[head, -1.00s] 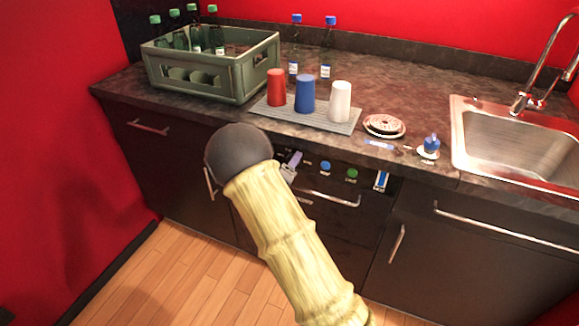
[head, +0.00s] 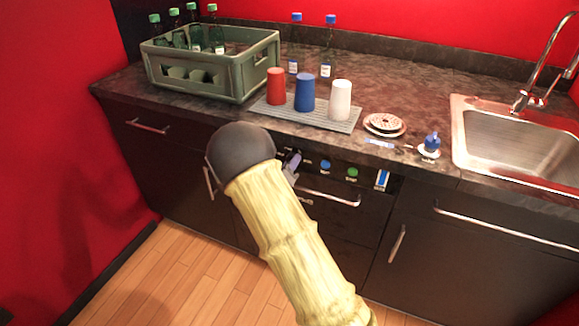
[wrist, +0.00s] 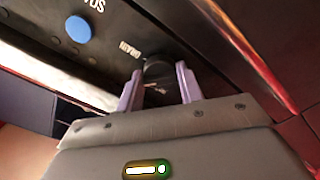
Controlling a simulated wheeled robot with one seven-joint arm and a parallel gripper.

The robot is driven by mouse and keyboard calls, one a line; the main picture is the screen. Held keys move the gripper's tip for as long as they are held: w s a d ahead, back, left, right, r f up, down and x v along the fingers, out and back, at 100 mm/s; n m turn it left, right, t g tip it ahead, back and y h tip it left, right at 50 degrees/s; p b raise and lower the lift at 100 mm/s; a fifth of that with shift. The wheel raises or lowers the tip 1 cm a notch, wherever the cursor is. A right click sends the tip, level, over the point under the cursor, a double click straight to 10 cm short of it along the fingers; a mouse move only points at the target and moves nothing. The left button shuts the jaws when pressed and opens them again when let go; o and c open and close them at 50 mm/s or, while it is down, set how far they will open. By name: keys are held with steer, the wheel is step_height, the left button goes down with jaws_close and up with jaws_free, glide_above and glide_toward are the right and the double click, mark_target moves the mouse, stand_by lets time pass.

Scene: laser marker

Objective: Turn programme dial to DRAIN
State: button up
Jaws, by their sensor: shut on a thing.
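The dark round programme dial (wrist: 158,70) is on the machine's black front panel in the wrist view. It sits between the two pale purple fingers of my gripper (wrist: 159,84), which are shut on its sides. A light pointer mark shows on the dial's face. The printed word DRAIN (wrist: 130,48) is beside the dial, and it appears turned over in this view. In the head view my gripper (head: 291,164) is at the left part of the panel, and the dial is hidden behind my arm and gripper.
A blue button (head: 325,166) and a green button (head: 352,172) are right of my gripper. A metal handle (head: 330,198) runs below the panel. The counter edge overhangs above, with a drip mat (head: 337,124) carrying cups and a bottle crate (head: 210,88).

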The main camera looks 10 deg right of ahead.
steer(key=m+b, duration=0.1)
steer(key=m, duration=0.2)
steer(key=m+b, duration=0.1)
steer(key=m, duration=0.1)
steer(key=shift+f+b, duration=0.25)
steer(key=shift+b, duration=0.1)
steer(key=shift+a+r+m+b, duration=0.1)
steer(key=shift+m+b, duration=1.3)
steer(key=shift+m, duration=1)
steer(key=o, duration=1)
steer(key=shift+r, duration=0.1)
steer(key=shift+s, duration=0.1)
steer(key=p+v, duration=0.1)
steer(key=v, duration=1.6)
steer(key=shift+s+a+p, duration=0.1)
steer(key=shift+p, duration=0.2)
